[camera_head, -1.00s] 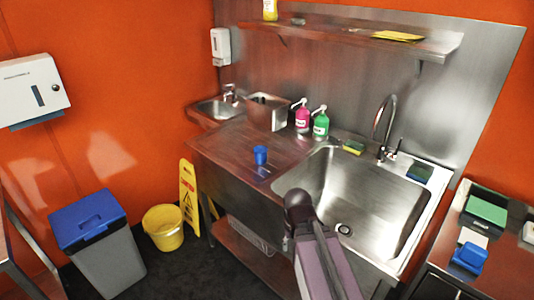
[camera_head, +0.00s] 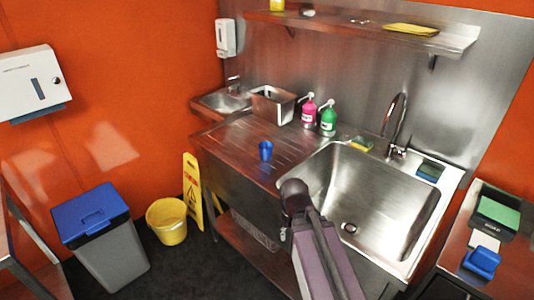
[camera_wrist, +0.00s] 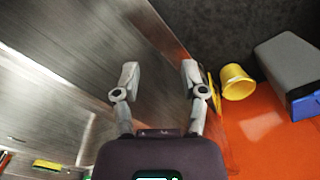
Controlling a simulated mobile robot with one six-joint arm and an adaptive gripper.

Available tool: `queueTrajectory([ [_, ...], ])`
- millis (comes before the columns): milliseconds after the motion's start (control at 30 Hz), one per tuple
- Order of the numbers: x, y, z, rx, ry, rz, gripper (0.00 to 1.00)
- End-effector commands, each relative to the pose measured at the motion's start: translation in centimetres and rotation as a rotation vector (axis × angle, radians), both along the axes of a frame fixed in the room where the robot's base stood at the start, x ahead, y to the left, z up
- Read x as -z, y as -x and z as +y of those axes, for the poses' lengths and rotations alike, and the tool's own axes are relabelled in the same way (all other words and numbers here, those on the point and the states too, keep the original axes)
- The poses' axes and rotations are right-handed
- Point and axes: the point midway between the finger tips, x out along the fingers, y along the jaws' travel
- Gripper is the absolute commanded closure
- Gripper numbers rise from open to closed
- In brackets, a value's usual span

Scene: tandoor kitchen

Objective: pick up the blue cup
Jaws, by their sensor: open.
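The blue cup (camera_head: 266,150) stands upright on the ribbed metal drainboard (camera_head: 232,140), left of the large sink, in the head view. I do not see the cup in the wrist view. My gripper (camera_wrist: 160,78) shows in the wrist view with its two fingers spread wide and nothing between them. Beyond the fingers is the front side of the metal counter. In the head view my arm rises in front of the sink, right of and nearer than the cup; the fingers are hidden there.
A pink bottle (camera_head: 309,110) and a green bottle (camera_head: 328,120) stand behind the cup, near a metal container (camera_head: 272,106). The large sink (camera_head: 345,205) lies to the right. A yellow bucket (camera_head: 167,222), floor sign (camera_head: 193,192) and blue-lidded bin (camera_head: 100,240) stand at left. The drainboard around the cup is clear.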

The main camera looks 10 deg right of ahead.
Motion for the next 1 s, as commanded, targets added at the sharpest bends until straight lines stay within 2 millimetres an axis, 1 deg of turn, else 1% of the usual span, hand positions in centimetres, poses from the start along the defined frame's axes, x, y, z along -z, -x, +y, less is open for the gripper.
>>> queueTrajectory([
  [167,0.2,-1.7,0.0,-0.085,0.045,-0.021,0.45],
  [267,0.3,-3.6,-0.3,-0.181,0.101,-0.042,0.45],
  [367,0.3,-6.1,-0.6,-0.316,0.181,-0.065,0.45],
  [567,-0.2,-12.5,-1.0,-0.671,0.403,-0.088,0.45],
  [600,-0.4,-13.8,-1.0,-0.747,0.452,-0.085,0.45],
  [733,-1.4,-18.1,-0.6,-0.995,0.619,-0.06,0.45],
  [867,-2.6,-22.4,0.3,-1.241,0.793,-0.003,0.45],
  [1000,-4.1,-26.9,1.9,-1.496,0.982,0.093,0.45],
])
